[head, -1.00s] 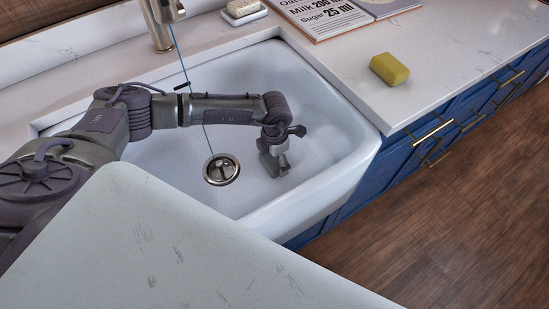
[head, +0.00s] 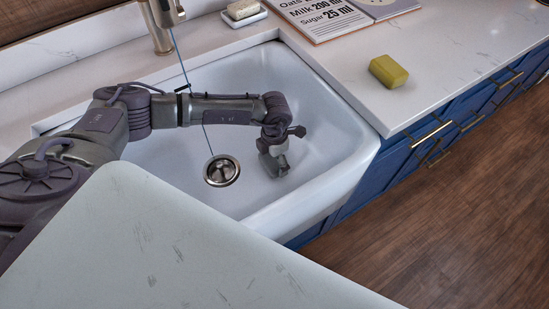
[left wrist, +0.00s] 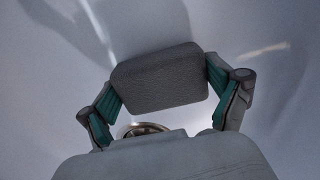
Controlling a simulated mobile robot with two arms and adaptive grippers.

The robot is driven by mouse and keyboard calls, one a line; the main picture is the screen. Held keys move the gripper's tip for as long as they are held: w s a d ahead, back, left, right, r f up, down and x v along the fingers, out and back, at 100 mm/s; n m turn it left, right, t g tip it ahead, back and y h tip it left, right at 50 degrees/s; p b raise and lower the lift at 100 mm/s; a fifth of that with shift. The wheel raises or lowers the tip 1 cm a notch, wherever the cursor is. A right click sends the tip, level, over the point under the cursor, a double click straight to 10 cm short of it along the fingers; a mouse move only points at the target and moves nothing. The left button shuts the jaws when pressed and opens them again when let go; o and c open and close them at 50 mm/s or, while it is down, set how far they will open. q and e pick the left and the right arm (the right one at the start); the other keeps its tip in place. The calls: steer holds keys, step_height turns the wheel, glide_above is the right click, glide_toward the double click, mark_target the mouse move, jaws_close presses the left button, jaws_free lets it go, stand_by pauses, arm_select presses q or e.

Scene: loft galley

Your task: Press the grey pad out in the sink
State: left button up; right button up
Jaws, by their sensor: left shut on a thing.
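The grey pad (left wrist: 160,78) is a dark grey rounded block. In the left wrist view it sits between the two green-lined fingers of my left gripper (left wrist: 166,92), which touch it at both ends. In the head view my left gripper (head: 277,166) points down inside the white sink (head: 262,80), right of the drain. The pad is mostly hidden by the gripper there. I cannot tell whether the pad touches the sink floor. My right gripper is not in view.
The metal drain (head: 221,171) lies left of the gripper. A faucet (head: 160,25) stands behind the sink. A yellow-green sponge (head: 388,71) and a recipe book (head: 325,18) lie on the right counter. A soap dish (head: 243,17) is at the back. A pale surface (head: 170,250) fills the front.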

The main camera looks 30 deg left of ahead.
arm_select(q)
steer(key=shift+w+r+p, duration=0.1)
steer(key=shift+r+p, duration=2.95)
steer(key=shift+r, duration=1.5)
steer(key=shift+f, duration=0.1)
step_height(320, 180, down, 9)
steer(key=b, duration=0.7)
steer(key=shift+r, duration=0.2)
steer(key=shift+f+b, duration=0.6)
steer(key=shift+b, duration=0.05)
steer(key=shift+s+f, duration=0.25)
steer(key=shift+r, duration=0.1)
steer(key=shift+w+r+p, duration=0.15)
steer(key=shift+r+p, duration=0.55)
steer(key=shift+r, duration=0.2)
steer(key=shift+w+r+p, duration=0.1)
steer(key=shift+r+p, duration=2.8)
steer(key=shift+r, duration=1.3)
